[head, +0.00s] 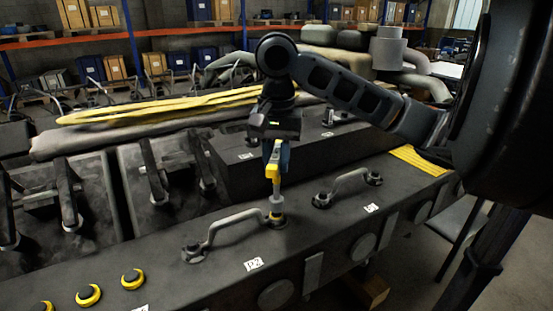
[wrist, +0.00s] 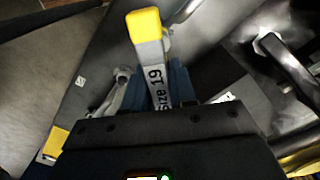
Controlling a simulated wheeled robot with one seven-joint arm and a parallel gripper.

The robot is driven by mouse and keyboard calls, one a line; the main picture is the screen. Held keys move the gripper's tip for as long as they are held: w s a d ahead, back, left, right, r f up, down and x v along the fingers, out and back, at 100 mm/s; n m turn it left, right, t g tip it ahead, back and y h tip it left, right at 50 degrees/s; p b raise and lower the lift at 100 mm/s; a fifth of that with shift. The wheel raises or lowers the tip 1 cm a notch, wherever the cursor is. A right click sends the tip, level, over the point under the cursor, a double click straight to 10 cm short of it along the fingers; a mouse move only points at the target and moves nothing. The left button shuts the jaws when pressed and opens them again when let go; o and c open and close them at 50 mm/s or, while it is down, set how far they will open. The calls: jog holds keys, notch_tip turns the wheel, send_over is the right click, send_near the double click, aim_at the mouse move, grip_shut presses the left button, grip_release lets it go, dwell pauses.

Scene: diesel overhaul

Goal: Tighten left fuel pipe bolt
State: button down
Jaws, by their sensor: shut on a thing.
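My gripper (head: 275,150) is shut on a yellow-and-grey wrench tool (head: 273,172) and holds it upright. The tool's lower socket end (head: 276,208) stands at the right end of a grey fuel pipe (head: 228,219), on the bolt flange (head: 276,218) there; the bolt itself is hidden under the socket. The wrist view shows the tool (wrist: 150,60) with a yellow end and the marking "Size 19" between my blue-padded fingers (wrist: 157,88). A second grey fuel pipe (head: 346,184) lies farther right on the same engine block.
The dark engine block (head: 160,280) runs across the front, with several yellow-ringed bolts (head: 88,295) at lower left and printed labels on top. A raised dark box (head: 225,175) stands just behind the tool. Yellow striped material (head: 420,160) lies at the right end. Shelves stand behind.

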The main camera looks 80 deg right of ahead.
jog(key=n, duration=0.6)
jog(key=shift+n+b, duration=0.4)
jog(key=n+b, duration=0.1)
jog(key=n, duration=0.6)
jog(key=n+b, duration=0.1)
jog(key=n, duration=0.4)
jog(key=shift+n+b, duration=0.4)
jog(key=n+b, duration=0.1)
jog(key=n, duration=0.5)
